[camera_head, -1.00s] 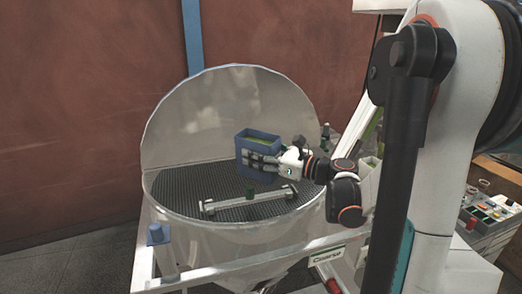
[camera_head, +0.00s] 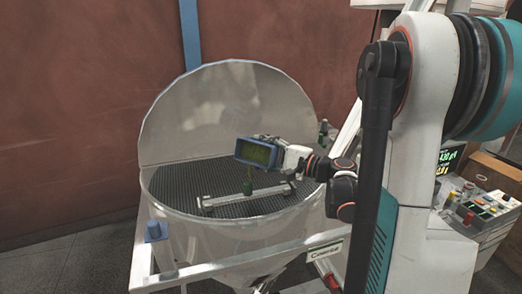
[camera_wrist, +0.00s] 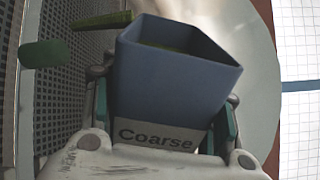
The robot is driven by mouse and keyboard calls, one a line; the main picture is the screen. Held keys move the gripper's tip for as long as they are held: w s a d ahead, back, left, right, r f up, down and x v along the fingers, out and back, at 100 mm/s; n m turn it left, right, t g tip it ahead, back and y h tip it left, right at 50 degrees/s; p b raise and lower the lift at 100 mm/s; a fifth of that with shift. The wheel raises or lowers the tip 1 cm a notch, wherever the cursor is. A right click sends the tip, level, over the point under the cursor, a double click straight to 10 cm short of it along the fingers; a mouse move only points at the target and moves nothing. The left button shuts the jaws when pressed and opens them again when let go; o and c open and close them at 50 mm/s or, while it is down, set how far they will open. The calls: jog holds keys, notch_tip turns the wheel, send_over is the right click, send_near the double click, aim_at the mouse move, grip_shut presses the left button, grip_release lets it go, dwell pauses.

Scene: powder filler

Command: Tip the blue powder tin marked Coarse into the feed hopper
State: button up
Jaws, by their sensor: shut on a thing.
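In the wrist view the tin (camera_wrist: 168,82) has a white label (camera_wrist: 156,137) reading "Coarse". My gripper (camera_head: 272,151) is shut on the tin, one finger on each side, as the wrist view (camera_wrist: 163,118) shows. A green wedge (camera_wrist: 101,21) shows beside the tin's rim.
A dark grate (camera_head: 180,187) covers the hopper mouth. The raised lid (camera_head: 215,105) stands behind. A "Coarse" sign (camera_head: 322,248) is on the front frame. A control panel (camera_head: 484,208) is at right.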

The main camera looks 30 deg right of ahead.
aim_at(258, 144)
jog(key=f+n+b, duration=0.2)
jog(key=n, duration=0.1)
jog(key=shift+s+a+f+n, duration=0.15)
jog(key=shift+a+f+n, duration=0.15)
jog(key=shift+a+r+n, duration=0.1)
jog(key=shift+r+n, duration=0.25)
jog(key=shift+n, duration=0.15)
jog(key=shift+s+a+r+n+p, duration=0.15)
jog(key=shift+a+r+n+p, duration=0.2)
jog(key=shift+n, duration=0.55)
jog(key=shift+r, duration=0.1)
dwell(2.0)
jog(key=m, duration=0.2)
jog(key=r+m, duration=0.1)
jog(key=m, duration=0.4)
jog(key=r+m, duration=0.1)
jog(key=m, duration=0.4)
jog(key=r+m, duration=0.1)
jog(key=m, duration=0.5)
jog(key=r+m, duration=0.1)
jog(key=m, duration=0.1)
jog(key=shift+m+p, duration=0.35)
jog(key=shift+m, duration=0.05)
